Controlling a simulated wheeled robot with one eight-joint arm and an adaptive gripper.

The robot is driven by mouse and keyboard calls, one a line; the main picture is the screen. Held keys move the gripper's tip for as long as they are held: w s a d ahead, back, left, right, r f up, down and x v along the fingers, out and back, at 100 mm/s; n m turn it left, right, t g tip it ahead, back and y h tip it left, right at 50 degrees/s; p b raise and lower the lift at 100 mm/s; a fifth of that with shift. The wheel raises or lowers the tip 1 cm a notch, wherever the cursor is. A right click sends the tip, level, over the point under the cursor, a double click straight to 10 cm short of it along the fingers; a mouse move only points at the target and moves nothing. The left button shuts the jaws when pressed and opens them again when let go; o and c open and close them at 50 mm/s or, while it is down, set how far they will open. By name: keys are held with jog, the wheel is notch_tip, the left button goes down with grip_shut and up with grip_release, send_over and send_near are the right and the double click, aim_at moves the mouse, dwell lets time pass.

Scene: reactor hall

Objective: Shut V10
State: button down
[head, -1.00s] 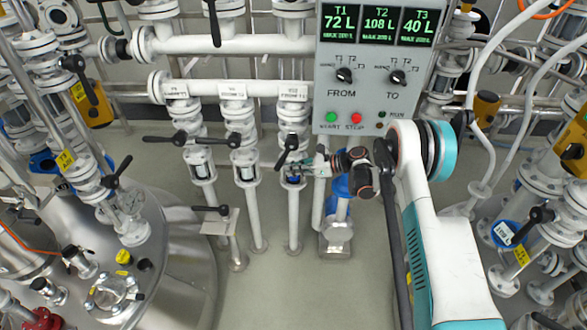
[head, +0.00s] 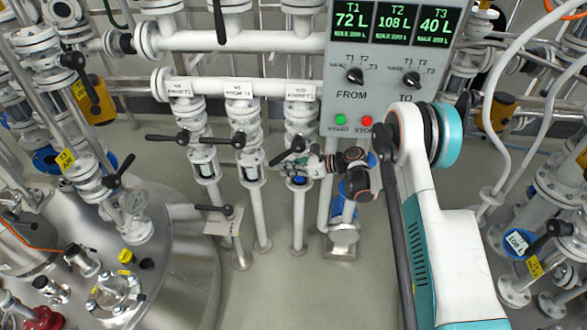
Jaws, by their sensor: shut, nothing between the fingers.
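Three white vertical valve lines stand side by side, and their small labels are too blurred for me to tell which is V10. The right valve has a black lever (head: 287,154) slanting down to the left. The left valve's lever (head: 165,138) and the middle valve's lever (head: 221,141) lie nearly level, pointing left. My gripper (head: 314,162) is shut and empty, close to the right side of the right valve, by its lever hub. I cannot tell whether it touches the lever, as the fingertips are small and partly lost against the valve body.
A grey control panel (head: 388,85) with tank readouts hangs above my wrist. A blue-and-white pump-like fitting (head: 342,238) stands behind and below it. A steel tank (head: 185,255) fills the lower left. A small plate with a black lever (head: 217,220) stands beside it. Floor in the lower middle is clear.

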aim_at(274, 162)
jog(key=a, duration=0.1)
jog(key=a+r+y, duration=0.1)
jog(key=a, duration=0.1)
jog(key=shift+a+r+y, duration=0.15)
jog(key=shift+r+y, duration=0.2)
jog(key=shift+y, duration=0.05)
jog(key=shift+a+r+t+y, duration=0.3)
jog(key=shift+a+r+y, duration=0.25)
jog(key=shift+y, duration=0.15)
jog(key=shift+a+r+m+y, duration=0.15)
jog(key=shift+a+r+y, duration=0.15)
jog(key=shift+r+y, duration=0.3)
jog(key=shift+a+r+m+y, duration=0.15)
jog(key=shift+a+r+y, duration=0.1)
jog(key=shift+r+y, duration=0.3)
jog(key=shift+f, duration=0.1)
jog(key=shift+d, duration=0.1)
